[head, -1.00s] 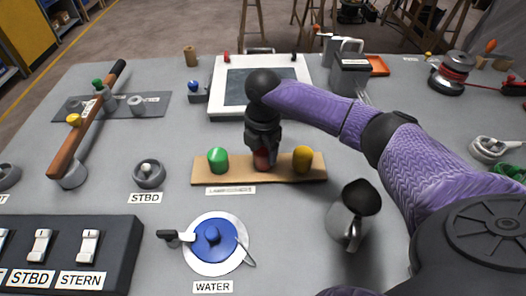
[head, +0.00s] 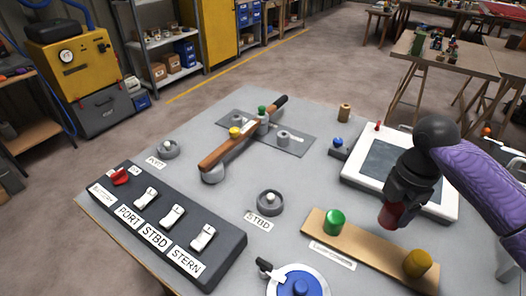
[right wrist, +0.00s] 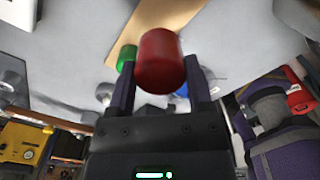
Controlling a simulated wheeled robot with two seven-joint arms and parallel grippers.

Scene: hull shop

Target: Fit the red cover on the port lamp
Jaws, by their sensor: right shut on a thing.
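My right gripper (head: 393,205) is shut on the red cover (head: 390,215) and holds it above the wooden board at the right of the head view. The red cover (right wrist: 160,62) also shows between the fingers of my right gripper (right wrist: 160,88) in the right wrist view. The port lamp (head: 168,149), a grey round base with a pale bulb, stands uncovered at the far left of the table behind the PORT label (head: 155,162). It is far from the gripper. My left gripper is not in view.
The wooden board (head: 370,252) bears a green cover (head: 334,222) and a yellow cover (head: 416,263). The STBD lamp (head: 270,202) stands mid-table. A wooden-handled lever (head: 235,142) rises between it and the port lamp. A dark switch panel (head: 225,240) lies along the front left.

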